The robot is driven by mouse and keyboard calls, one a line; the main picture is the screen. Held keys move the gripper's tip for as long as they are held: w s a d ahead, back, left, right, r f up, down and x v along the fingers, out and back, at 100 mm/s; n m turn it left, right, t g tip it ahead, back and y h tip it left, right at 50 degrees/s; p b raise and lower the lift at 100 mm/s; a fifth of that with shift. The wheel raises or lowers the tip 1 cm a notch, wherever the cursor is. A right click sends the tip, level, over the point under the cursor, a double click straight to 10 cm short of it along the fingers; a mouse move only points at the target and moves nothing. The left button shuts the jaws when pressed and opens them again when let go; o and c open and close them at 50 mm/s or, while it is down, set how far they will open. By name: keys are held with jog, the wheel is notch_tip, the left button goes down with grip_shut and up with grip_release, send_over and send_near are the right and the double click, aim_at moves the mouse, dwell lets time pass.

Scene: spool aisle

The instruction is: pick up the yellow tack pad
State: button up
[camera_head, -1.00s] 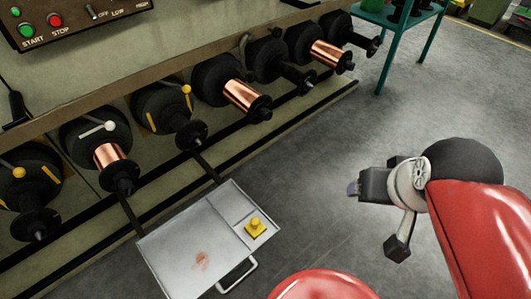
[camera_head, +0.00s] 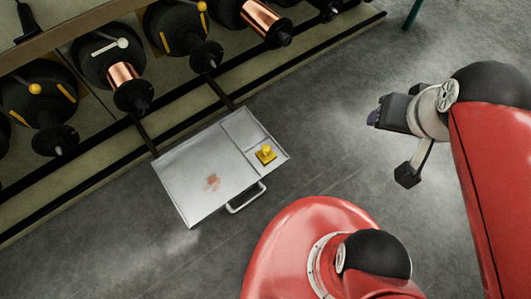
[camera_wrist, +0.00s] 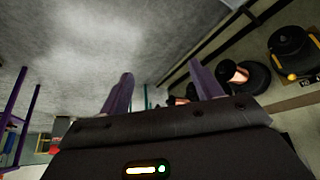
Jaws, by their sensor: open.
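The yellow tack pad (camera_head: 265,155) is a small square with a raised knob on top. It lies in the right-hand compartment of a grey metal tray (camera_head: 185,185), near the tray's handle side. My gripper (camera_head: 373,118) is to the right of the tray, apart from it and from the pad. In the wrist view my gripper (camera_wrist: 163,88) shows two purple fingers spread apart with nothing between them. The pad does not show in the wrist view.
A machine rack with black spindles, some with copper spools (camera_head: 261,18), stands behind the tray. The tray has a reddish smudge and a front handle (camera_head: 246,198). Grey floor (camera_head: 330,110) is clear between tray and gripper. A teal leg (camera_head: 412,14) shows at the top.

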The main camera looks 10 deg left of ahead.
jog(key=w+a+f+n, duration=0.1)
jog(key=w+f, duration=0.1)
jog(key=w, duration=0.1)
jog(key=w+a+f+n+g, duration=0.1)
jog(key=w+a+f, duration=0.1)
jog(key=w, duration=0.2)
jog(key=w+a+f+n+b, duration=0.1)
jog(key=w+a+f, duration=0.1)
jog(key=w+f, duration=0.1)
jog(key=shift+w+g+h, duration=0.4)
jog(key=shift+w, duration=0.05)
jog(key=shift+c, duration=0.6)
jog(key=n+g+b, duration=0.2)
jog(key=n+g, duration=0.2)
jog(key=n, duration=0.3)
send_over(266, 148)
jog(key=a, duration=0.1)
jog(key=shift+y, duration=0.4)
notch_tip(266, 148, down, 35)
jog(key=shift+w+r, duration=0.1)
jog(key=shift+r, duration=0.1)
jog(key=f, duration=0.5)
jog(key=d+f+b, duration=0.1)
jog(key=f, duration=0.1)
jog(key=shift+f, duration=0.35)
jog(key=shift+c, duration=0.4)
jog(key=c, duration=1.1)
